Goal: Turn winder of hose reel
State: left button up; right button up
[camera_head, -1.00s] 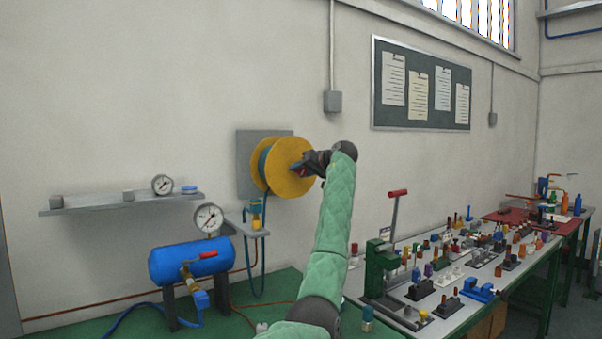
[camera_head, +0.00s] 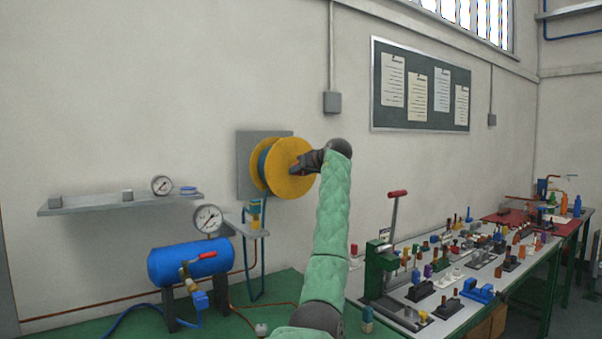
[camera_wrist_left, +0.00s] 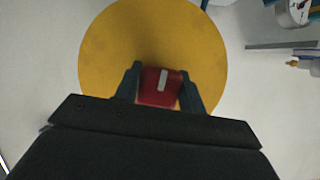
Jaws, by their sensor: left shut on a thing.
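The hose reel (camera_head: 276,182) is a yellow disc-sided spool with blue hose, mounted on a grey plate on the wall. Its yellow face fills the middle of the left wrist view (camera_wrist_left: 110,60). The winder is a red block-like handle (camera_wrist_left: 158,87) with a pale mark, in front of the yellow face. My left gripper (camera_head: 297,168) is at the right part of the reel's face. In the left wrist view its two fingers (camera_wrist_left: 158,90) stand on either side of the red handle, shut on it. In the head view the gripper hides the handle. My right gripper is in neither view.
A blue tank (camera_head: 190,262) with a gauge stands below left on the green table. A shelf (camera_head: 120,203) with a small gauge is on the wall. A bench (camera_head: 425,306) crowded with small parts and a lever press is at the right.

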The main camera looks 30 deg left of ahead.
pick_arm(q)
jog(key=shift+f, duration=0.15)
jog(key=o, duration=1)
jog(key=shift+w, duration=0.1)
jog(key=b+v, duration=0.1)
jog(key=v, duration=0.7)
jog(key=shift+a+b, duration=0.1)
jog(key=shift+b, duration=0.2)
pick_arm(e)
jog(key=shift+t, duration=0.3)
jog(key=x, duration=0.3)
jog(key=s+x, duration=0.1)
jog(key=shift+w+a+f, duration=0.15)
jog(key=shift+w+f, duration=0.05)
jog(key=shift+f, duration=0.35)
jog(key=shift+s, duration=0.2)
